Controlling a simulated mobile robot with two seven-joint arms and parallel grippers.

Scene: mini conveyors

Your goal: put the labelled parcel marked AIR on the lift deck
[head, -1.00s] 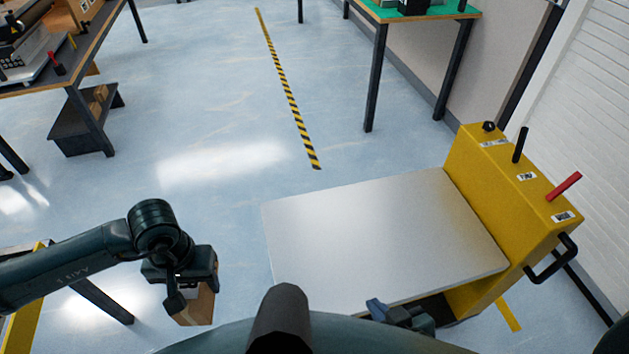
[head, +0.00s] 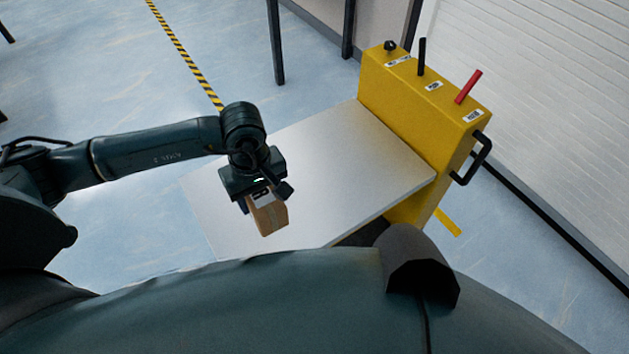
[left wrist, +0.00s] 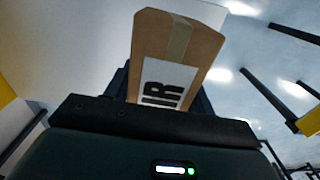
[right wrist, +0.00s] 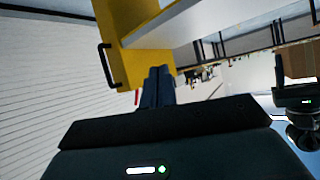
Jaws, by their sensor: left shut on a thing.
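The brown parcel (head: 270,217) hangs from my left gripper (head: 262,196), which is shut on it. In the left wrist view the parcel (left wrist: 178,45) has a tape strip and a white label; its black letters read as AIR, partly hidden by the gripper. In the head view the parcel overlaps the left front part of the grey lift deck (head: 340,160); its height above the deck is hard to tell. The deck's bare surface is otherwise empty. My right gripper (right wrist: 158,88) shows in the right wrist view with its fingers together, nothing between them.
The yellow lift housing (head: 420,110) rises at the deck's right end, with a black lever, a red lever (head: 468,87) and a black handle (head: 474,160). A white slatted wall (head: 540,130) stands to the right. Open floor with a striped tape line (head: 185,55) lies to the left.

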